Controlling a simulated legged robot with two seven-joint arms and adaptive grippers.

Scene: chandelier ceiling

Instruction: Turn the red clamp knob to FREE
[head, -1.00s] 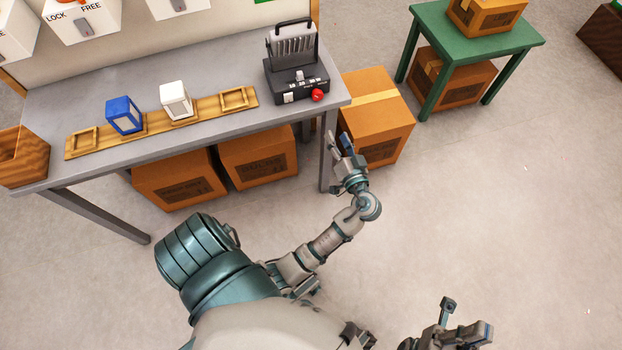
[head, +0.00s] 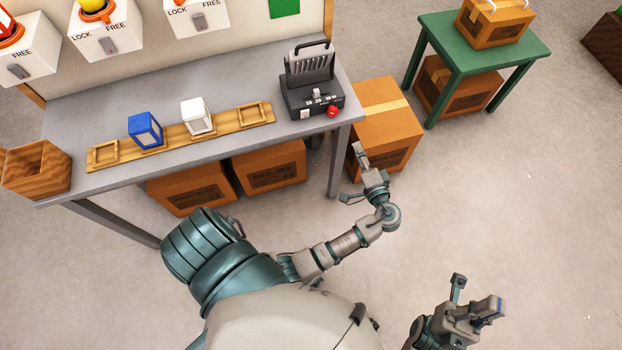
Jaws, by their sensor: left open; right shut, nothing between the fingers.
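Several white boxes marked LOCK and FREE hang on the back board, each with a grey lever. The left box (head: 38,58) is cut off by the picture edge and carries an orange-red ring (head: 11,38); its lever (head: 17,72) shows beside FREE. The middle box (head: 92,40) has a yellow bulb in an orange-red ring and a lever (head: 107,45). The right box's lever (head: 198,21) also shows. A round red knob (head: 333,111) is on the black device. My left gripper (head: 352,173) is open and empty, right of the table.

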